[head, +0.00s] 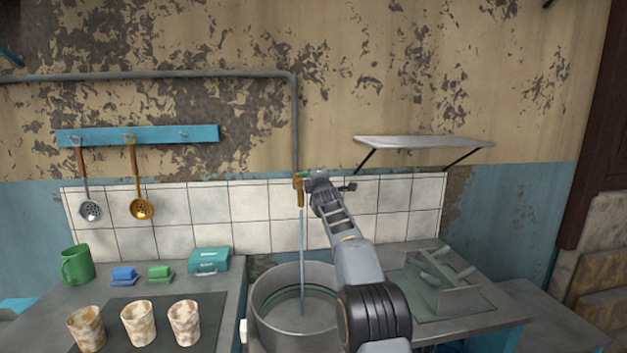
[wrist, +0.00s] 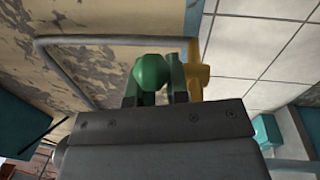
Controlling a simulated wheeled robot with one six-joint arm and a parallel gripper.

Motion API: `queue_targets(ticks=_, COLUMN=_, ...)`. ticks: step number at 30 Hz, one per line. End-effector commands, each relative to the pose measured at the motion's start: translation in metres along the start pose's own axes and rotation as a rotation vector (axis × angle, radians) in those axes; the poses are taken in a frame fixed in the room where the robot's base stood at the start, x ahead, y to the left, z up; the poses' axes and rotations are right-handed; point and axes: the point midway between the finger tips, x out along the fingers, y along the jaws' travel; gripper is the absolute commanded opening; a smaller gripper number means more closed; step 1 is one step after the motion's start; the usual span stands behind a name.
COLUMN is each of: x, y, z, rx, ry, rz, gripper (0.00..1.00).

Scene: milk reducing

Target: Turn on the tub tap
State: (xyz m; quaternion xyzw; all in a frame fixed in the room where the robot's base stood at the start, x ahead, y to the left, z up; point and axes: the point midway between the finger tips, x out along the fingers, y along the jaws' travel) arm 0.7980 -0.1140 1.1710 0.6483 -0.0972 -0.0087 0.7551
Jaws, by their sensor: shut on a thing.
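The brass tub tap (head: 299,190) hangs at the lower end of the grey pipe on the tiled wall. A thin stream of water (head: 303,245) runs from it into the round grey tub (head: 268,322). My gripper (head: 311,178) is at the tap, on its right side. In the wrist view, my gripper (wrist: 156,88) is shut on the green tap handle (wrist: 150,71), with the brass tap body (wrist: 197,78) just right of the fingers. In the head view, my gripper mostly hides the handle.
Left of the tub, the counter holds three mottled cups (head: 138,324), a green mug (head: 77,265), two sponges and a teal box (head: 208,261). A dish rack (head: 440,285) stands to the right. A wall shelf (head: 424,143) juts out above my arm.

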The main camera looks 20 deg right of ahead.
Motion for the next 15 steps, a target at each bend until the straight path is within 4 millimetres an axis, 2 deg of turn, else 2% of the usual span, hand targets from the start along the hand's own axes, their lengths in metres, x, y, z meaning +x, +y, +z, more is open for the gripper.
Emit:
queue_targets(ticks=1, x=-0.001, y=0.003, z=0.007, rx=-0.005, ry=-0.009, rz=0.004, gripper=0.00)
queue_targets(ticks=4, x=-0.001, y=0.004, z=0.007, rx=-0.005, ry=-0.009, rz=0.005, gripper=0.00)
queue_targets(ticks=5, x=-0.001, y=0.004, z=0.007, rx=-0.005, ry=-0.009, rz=0.005, gripper=0.17)
queue_targets(ticks=6, x=-0.001, y=0.004, z=0.007, rx=-0.005, ry=-0.009, rz=0.005, gripper=0.20)
queue_targets(ticks=12, x=-0.001, y=0.004, z=-0.001, rx=-0.002, ry=0.001, rz=0.005, gripper=0.40)
queue_targets(ticks=15, x=0.000, y=0.003, z=-0.004, rx=-0.001, ry=0.006, rz=0.005, gripper=0.41)
